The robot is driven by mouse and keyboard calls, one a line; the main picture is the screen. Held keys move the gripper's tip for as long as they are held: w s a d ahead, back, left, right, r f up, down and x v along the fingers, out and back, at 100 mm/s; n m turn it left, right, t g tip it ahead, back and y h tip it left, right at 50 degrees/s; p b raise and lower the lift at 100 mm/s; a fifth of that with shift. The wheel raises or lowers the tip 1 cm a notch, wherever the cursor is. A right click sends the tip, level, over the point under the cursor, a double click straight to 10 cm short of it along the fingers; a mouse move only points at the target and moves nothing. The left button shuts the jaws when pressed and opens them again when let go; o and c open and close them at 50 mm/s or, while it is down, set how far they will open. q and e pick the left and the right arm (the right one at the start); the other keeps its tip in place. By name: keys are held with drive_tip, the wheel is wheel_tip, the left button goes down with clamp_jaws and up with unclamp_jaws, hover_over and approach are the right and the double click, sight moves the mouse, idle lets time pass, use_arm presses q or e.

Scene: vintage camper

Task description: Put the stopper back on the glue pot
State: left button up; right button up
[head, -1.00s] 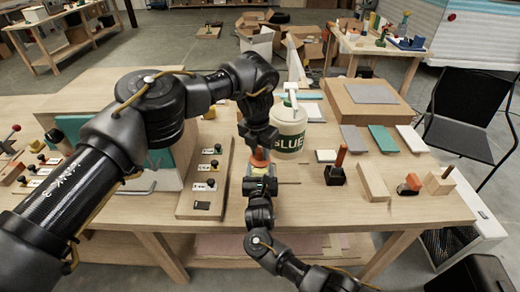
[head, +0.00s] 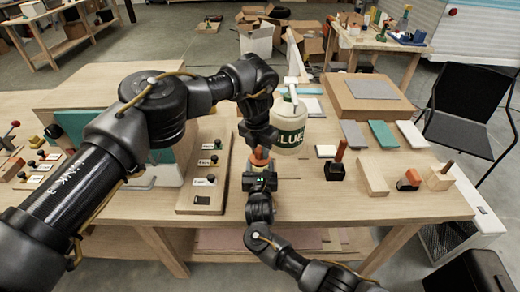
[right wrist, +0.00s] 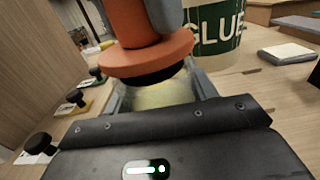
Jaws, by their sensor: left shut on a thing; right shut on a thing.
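The orange stopper (head: 259,157) is held by my left gripper (head: 260,148), which comes down from above and is shut on it. In the right wrist view the stopper (right wrist: 146,52) shows a wide orange flange and a black underside, slightly tilted. My right gripper (head: 260,173) is shut on the glue pot, just under the stopper. The pot (right wrist: 160,94) is clear with pale yellow contents, between the right fingers. The black underside is right at the top of the pot; I cannot tell whether it is inside the mouth. My right gripper mostly hides the pot in the head view.
A large white glue jug (head: 290,128) stands close behind the grippers. A wooden board (head: 203,185) with several black knobs lies to the left. A black block with an orange handle (head: 335,168) and wooden blocks (head: 372,180) stand to the right. The table's front edge is near.

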use_arm(q)
drive_tip(key=shift+f, duration=0.65)
drive_tip(key=o, duration=1)
drive_tip(key=r, duration=0.8)
drive_tip(key=s+a+r, duration=0.1)
drive_tip(key=r, duration=0.3)
drive_tip(key=shift+s, duration=0.1)
use_arm(e)
drive_tip(key=o, duration=1.4)
drive_tip(key=shift+o, duration=0.2)
use_arm(q)
drive_tip(key=shift+f, duration=0.1)
